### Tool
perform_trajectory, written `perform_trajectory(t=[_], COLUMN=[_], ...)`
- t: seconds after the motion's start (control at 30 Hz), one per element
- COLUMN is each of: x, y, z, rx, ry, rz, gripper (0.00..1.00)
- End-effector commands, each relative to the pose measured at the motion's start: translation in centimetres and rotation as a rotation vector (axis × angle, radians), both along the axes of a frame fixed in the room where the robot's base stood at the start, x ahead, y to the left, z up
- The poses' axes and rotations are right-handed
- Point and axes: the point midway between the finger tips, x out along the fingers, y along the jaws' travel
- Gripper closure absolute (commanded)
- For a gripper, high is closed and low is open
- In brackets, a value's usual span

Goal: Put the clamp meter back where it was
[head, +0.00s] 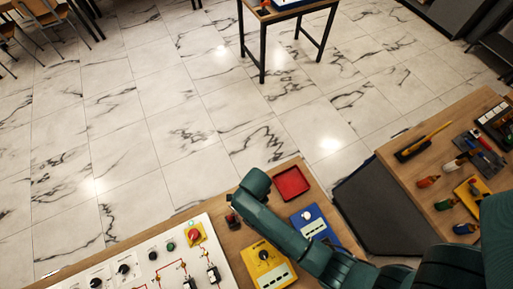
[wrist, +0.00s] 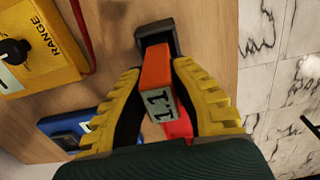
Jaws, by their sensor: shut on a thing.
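In the wrist view, the clamp meter (wrist: 157,68) has an orange body, a grey display reading 1.1 and a dark jaw at its far end. My gripper (wrist: 158,72) is shut on its body, with a yellow ribbed finger on each side. The meter is over the wooden bench (wrist: 105,82) near its edge; I cannot tell whether it touches the wood. In the head view, my green arm hides most of the gripper and meter.
A yellow box with a RANGE knob (head: 267,262), a blue instrument (head: 313,224) and a red tray (head: 291,183) are close by. A white panel (head: 130,262) with knobs lies left. Another bench (head: 425,160) with tools stands right. Beyond the bench is marble floor.

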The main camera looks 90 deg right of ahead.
Motion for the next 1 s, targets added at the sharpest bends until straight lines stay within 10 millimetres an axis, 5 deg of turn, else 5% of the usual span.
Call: perform_trajectory(t=[0.1,0.47,0.5,0.57,0.87,1.0], x=[0.0,0.0,0.0,0.0,0.0,0.1], y=[0.0,0.0,0.0,0.0,0.0,-0.1], z=[-1.6,-2.1,-2.0,-2.0,-1.8,-0.1], rx=[0.0,0.0,0.0,0.0,0.0,-0.003], ry=[0.001,0.0,0.0,0.0,0.0,-0.004], rz=[0.001,0.001,0.001,0.001,0.001,0.001], gripper=[1.0,1.0,0.69,0.57,0.57,0.57])
